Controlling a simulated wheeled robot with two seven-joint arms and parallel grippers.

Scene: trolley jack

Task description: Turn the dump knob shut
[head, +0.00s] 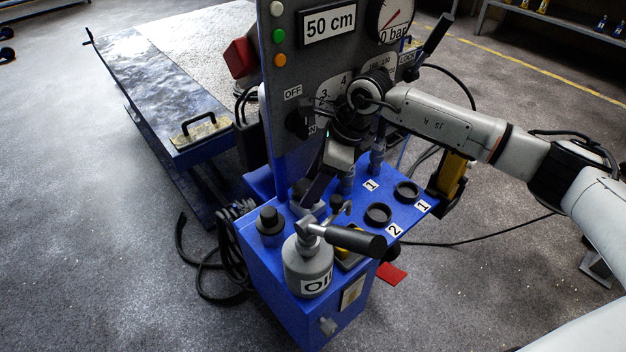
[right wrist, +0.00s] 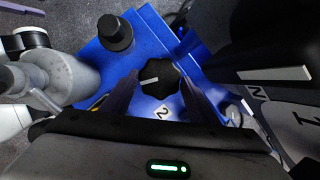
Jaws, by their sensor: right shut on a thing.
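The dump knob (right wrist: 171,79) is a black lobed knob with a white pointer line, on the blue top of the trolley unit. In the right wrist view its line points left and slightly down. My right gripper (head: 309,192) reaches down in front of the grey panel, with its fingers on either side of the knob. It is shut on the knob, as the right wrist view (right wrist: 162,92) shows. In the head view the fingers mostly hide the knob. My left gripper is not in view.
A grey oil can (head: 308,262) with a lever handle (head: 355,239) stands close in front. A black cap (head: 269,218) is to the left. Two black rings (head: 378,214) lie to the right. The grey panel (head: 290,75) rises behind, showing "50 cm" and "0 bar".

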